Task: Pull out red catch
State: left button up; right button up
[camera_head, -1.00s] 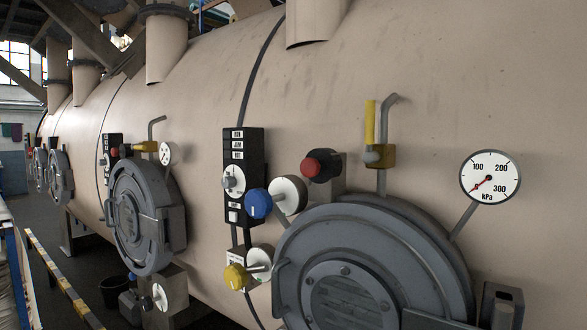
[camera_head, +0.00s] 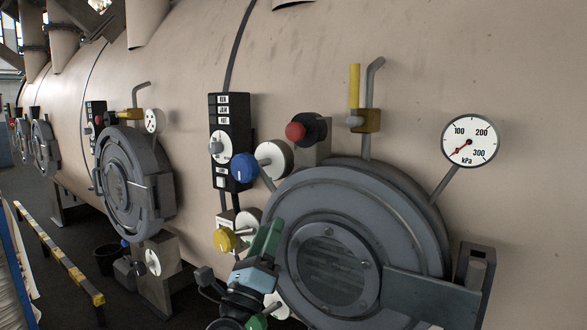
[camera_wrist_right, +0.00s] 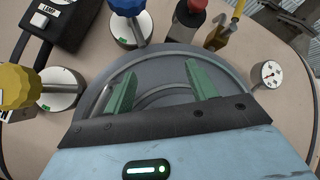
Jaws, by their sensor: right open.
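The red catch (camera_head: 295,131) is a red round knob on a dark mount, fixed to the beige vessel above the round grey door (camera_head: 333,268). It also shows at the top edge of the right wrist view (camera_wrist_right: 192,12), partly cut off. My right gripper (camera_head: 267,235) is in front of the door's left side, below and left of the red catch and apart from it. Its green fingers are spread and empty in the right wrist view (camera_wrist_right: 161,74), with the grey door behind them. My left gripper is not in view.
A blue knob (camera_head: 244,168) and a yellow knob (camera_head: 224,240) sit left of the door, beside a black control box (camera_head: 221,130). A yellow-handled valve (camera_head: 354,86) stands right of the catch. A pressure gauge (camera_head: 470,141) is farther right.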

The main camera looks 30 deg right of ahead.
notch_tip(320, 180, up, 11)
jog(key=d+m+g, duration=0.2)
jog(key=m+g, duration=0.6)
jog(key=m, duration=0.3)
jog(key=m+y, duration=0.3)
jog(key=y, duration=0.2)
send_near(291, 133)
jog(key=x, duration=0.3)
jog(key=shift+m, duration=0.3)
jog(key=p+x, duration=0.1)
jog(key=x, duration=0.5)
jog(key=shift+d+r, duration=0.1)
jog(key=shift+r, duration=0.05)
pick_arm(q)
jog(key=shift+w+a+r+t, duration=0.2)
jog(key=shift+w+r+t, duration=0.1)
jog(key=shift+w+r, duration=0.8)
pick_arm(e)
jog(key=shift+w+d, duration=0.3)
jog(key=shift+d, duration=0.35)
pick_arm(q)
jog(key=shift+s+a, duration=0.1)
pick_arm(e)
grip_shut()
